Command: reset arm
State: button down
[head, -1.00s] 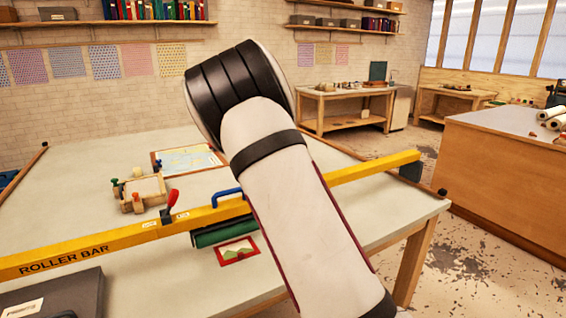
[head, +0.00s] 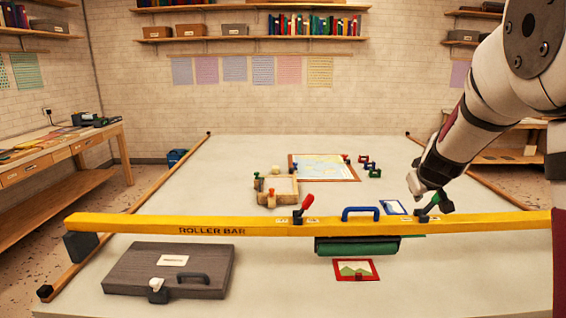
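My arm reaches in from the upper right of the head view. Its far end, with my gripper (head: 424,190), hangs over the right part of the table, close to the green lever (head: 437,202) on the yellow roller bar (head: 250,226). I cannot tell whether it touches the lever. The fingers are too small and dark to show whether they are open or shut. The bar spans the table and also carries a red lever (head: 304,206) and a blue handle (head: 360,210). A green roll (head: 358,246) lies beneath the bar.
A dark case (head: 170,271) lies at the table's front left. A red-framed picture (head: 356,270) lies in front of the bar. Behind it are a wooden jig (head: 277,190), a framed sheet (head: 325,168) and small clamps (head: 370,168). The table's back left is clear.

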jog(key=s+a+r+m+g+y, duration=0.1)
jog(key=s+a+r+y, duration=0.15)
jog(key=s+a, duration=0.6)
jog(key=s+a+r+g+y, duration=0.15)
jog(key=s+a+r, duration=0.3)
jog(key=s, duration=0.75)
jog(key=s+a+f, duration=0.1)
jog(key=s, duration=0.8)
jog(key=s+a+f+m+g, duration=0.1)
jog(key=s+a+f, duration=0.1)
jog(key=s, duration=0.7)
jog(key=shift+f+h, duration=0.15)
jog(key=shift+h, duration=0.25)
jog(key=shift+w+a, duration=0.1)
